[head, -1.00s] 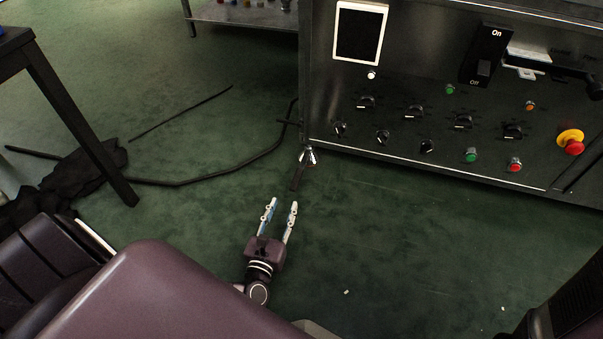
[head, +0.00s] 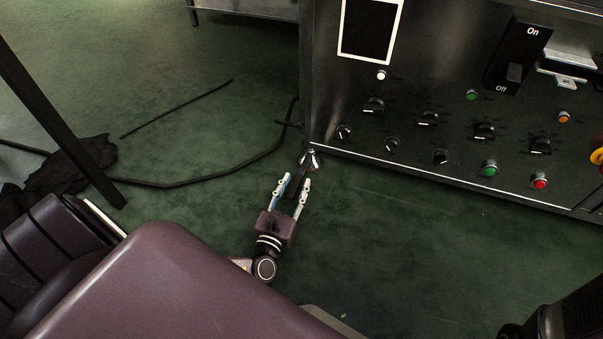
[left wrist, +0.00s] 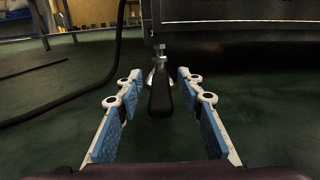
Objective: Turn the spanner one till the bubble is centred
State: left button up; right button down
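The spanner (head: 301,180) has a dark handle that points from the machine's lower left corner toward my left gripper. In the left wrist view the spanner (left wrist: 160,95) lies between the two fingers, with visible space on both sides. Its far end is at a shiny metal foot (head: 312,160) under the machine corner. My left gripper (head: 292,186) is open around the handle's near part, with blue pads facing it; the left wrist view also shows the gripper (left wrist: 158,100). I cannot make out the bubble in either view. My right gripper is not in view.
The dark machine cabinet (head: 330,100) with knobs and buttons stands just beyond the gripper. A black cable (head: 215,178) lies on the green floor to the left, near a dark cloth (head: 75,165) and a table leg. The floor right of the gripper is clear.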

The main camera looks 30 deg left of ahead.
aim_at(300, 174)
pick_arm(q)
jog(key=b+x, duration=0.1)
jog(key=x, duration=0.3)
jog(key=shift+f+b, duration=0.15)
jog(key=shift+b, duration=0.25)
jog(key=shift+w+a, duration=0.1)
jog(key=shift+w, duration=0.3)
grip_shut()
